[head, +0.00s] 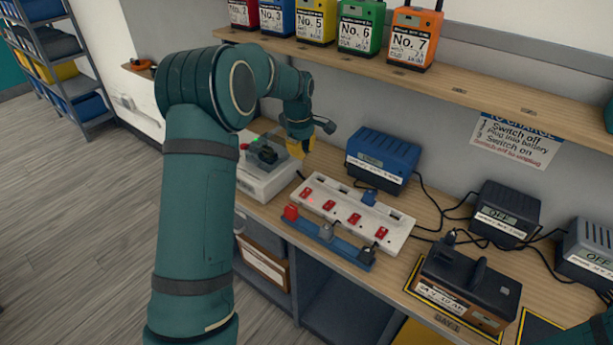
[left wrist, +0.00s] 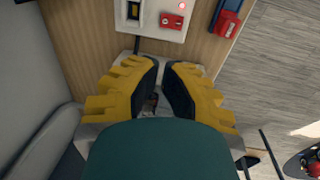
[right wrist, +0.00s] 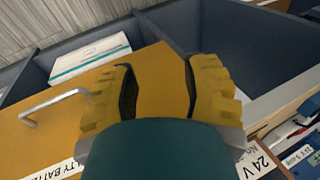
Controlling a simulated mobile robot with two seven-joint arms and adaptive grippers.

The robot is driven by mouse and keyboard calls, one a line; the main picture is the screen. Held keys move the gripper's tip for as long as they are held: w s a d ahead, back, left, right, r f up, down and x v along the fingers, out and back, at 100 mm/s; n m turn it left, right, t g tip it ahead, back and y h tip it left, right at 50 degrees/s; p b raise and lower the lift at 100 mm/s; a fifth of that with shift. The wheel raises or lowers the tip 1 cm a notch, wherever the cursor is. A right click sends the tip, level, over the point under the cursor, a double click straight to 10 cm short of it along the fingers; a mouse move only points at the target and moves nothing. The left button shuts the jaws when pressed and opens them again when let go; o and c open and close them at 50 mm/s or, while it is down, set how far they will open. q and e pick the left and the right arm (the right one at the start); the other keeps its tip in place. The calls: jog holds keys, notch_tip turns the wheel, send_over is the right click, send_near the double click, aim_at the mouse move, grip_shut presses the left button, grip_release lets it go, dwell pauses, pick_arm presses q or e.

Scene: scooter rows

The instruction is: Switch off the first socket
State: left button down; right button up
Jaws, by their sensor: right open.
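The white power strip (head: 392,235) lies on the bench with several red switches in a row. The first red switch (head: 306,193) is at its left end, with a small red light glowing beside it. In the left wrist view the strip (left wrist: 152,28) shows at the top, with a red switch (left wrist: 172,20), a lit red lamp and a dark socket. My left gripper (head: 301,146) is above the bench behind the strip's left end, apart from the switch. Its fingertips (left wrist: 160,64) nearly meet and hold nothing visible.
A white device (head: 262,180) stands left of the strip. A blue rail (head: 335,243) with red, grey and black pieces lies in front. A blue charger (head: 382,160) stands behind; a dark battery (head: 465,285) is at right. The shelf (head: 450,85) overhangs the bench.

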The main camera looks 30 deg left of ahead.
aim_at(307, 187)
pick_arm(q)
jog(key=f+b, duration=0.1)
jog(key=f, duration=0.3)
jog(key=w+f+b, duration=0.1)
jog(key=f, duration=0.4)
jog(key=f+b, duration=0.1)
jog(key=f, duration=0.3)
jog(key=shift+w+f, duration=0.4)
